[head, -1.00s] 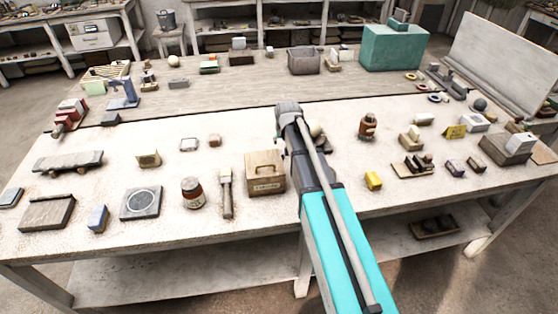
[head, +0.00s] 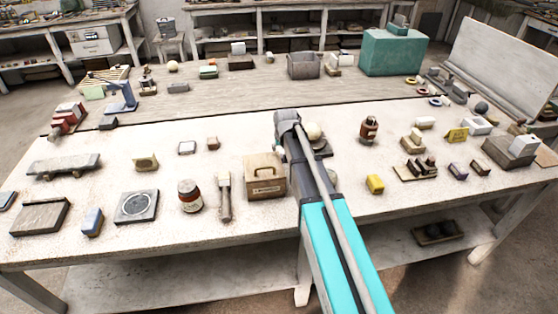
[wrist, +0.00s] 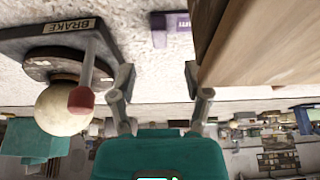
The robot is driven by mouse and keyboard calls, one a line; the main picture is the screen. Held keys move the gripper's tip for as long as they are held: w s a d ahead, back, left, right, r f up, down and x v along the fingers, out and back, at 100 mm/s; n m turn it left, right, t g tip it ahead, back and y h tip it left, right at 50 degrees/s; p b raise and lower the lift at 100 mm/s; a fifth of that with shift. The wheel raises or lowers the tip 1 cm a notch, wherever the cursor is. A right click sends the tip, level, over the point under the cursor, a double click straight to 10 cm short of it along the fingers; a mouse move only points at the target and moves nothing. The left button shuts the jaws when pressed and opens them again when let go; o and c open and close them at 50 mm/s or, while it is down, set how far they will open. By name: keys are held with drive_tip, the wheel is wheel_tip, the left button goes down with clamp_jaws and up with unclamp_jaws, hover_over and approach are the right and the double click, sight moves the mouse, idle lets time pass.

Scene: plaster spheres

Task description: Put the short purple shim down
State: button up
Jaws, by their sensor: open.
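A small purple block with a pale label, likely the short purple shim (wrist: 160,38), shows in the wrist view on the pale tabletop. It lies beyond my fingertips, in line with the gap between them, with a visible space between it and the fingers. My gripper (wrist: 158,72) is open, with nothing between its two fingers. In the head view my own arm hides the gripper and this block.
A wooden box (wrist: 265,45) stands close by the right finger; the head view shows it (head: 265,177) left of my arm. A cream sphere (wrist: 65,108) and a red-tipped lever on a plate marked BRAKE (wrist: 35,38) are left of the gripper.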

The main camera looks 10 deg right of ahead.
sight(281, 154)
drive_tip(key=shift+b+x, duration=2.5)
drive_tip(key=shift+x, duration=0.3)
clamp_jaws()
